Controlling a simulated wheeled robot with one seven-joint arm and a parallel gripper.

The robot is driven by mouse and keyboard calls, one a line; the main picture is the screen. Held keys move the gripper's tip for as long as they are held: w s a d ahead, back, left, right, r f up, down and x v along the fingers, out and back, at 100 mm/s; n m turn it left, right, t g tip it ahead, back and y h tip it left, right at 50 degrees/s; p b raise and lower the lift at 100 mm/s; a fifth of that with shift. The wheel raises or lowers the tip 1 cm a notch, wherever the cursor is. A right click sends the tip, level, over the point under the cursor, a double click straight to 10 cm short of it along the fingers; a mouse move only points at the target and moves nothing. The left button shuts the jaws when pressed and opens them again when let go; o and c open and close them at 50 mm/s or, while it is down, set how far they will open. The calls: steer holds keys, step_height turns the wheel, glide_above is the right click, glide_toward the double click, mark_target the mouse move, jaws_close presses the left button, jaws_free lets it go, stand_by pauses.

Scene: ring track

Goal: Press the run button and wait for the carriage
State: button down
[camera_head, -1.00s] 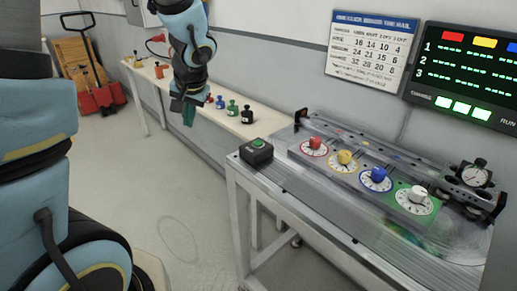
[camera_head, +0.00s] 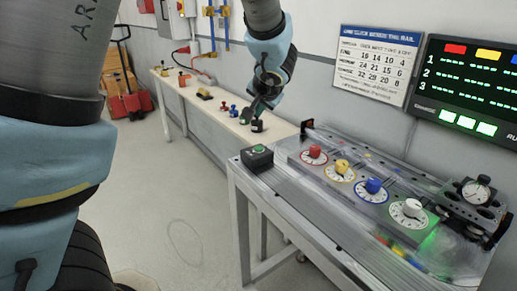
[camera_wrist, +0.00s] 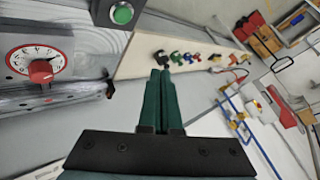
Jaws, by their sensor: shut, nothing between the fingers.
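The green push button (camera_head: 259,149) sits on a small black box (camera_head: 257,160) at the near left corner of the ring-track bench. It also shows at the top of the wrist view (camera_wrist: 122,14). My gripper (camera_head: 250,113) is shut and empty, in the air apart from the button; in the head view it appears above it. Its green fingers lie together in the wrist view (camera_wrist: 161,80). What looks like the carriage (camera_head: 474,203), a dark block with a round gauge, stands at the right end of the track. Red, yellow, blue and white knobs on dials line the bench.
A long narrow shelf (camera_head: 200,100) with several small coloured items runs along the wall behind my gripper. A chart (camera_head: 376,65) and a lit display (camera_head: 468,90) hang above the bench. The floor (camera_head: 170,190) left of the bench is clear.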

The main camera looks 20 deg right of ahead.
steer(key=shift+f, duration=0.1)
steer(key=b, duration=0.6)
glide_above(258, 149)
step_height(258, 149, down, 8)
steer(key=shift+s+r, duration=0.15)
steer(key=shift+r, duration=0.05)
steer(key=shift+f+b, duration=0.55)
steer(key=shift+b, duration=0.35)
steer(key=shift+f, duration=0.2)
stand_by(0.7)
steer(key=shift+f+b, duration=0.25)
steer(key=shift+b, duration=0.5)
steer(key=shift+f+b, duration=0.45)
steer(key=shift+b, duration=0.25)
stand_by(0.5)
steer(key=shift+r, duration=0.15)
steer(key=shift+r+p, duration=0.5)
steer(key=shift+r, duration=0.25)
steer(key=shift+r, duration=0.1)
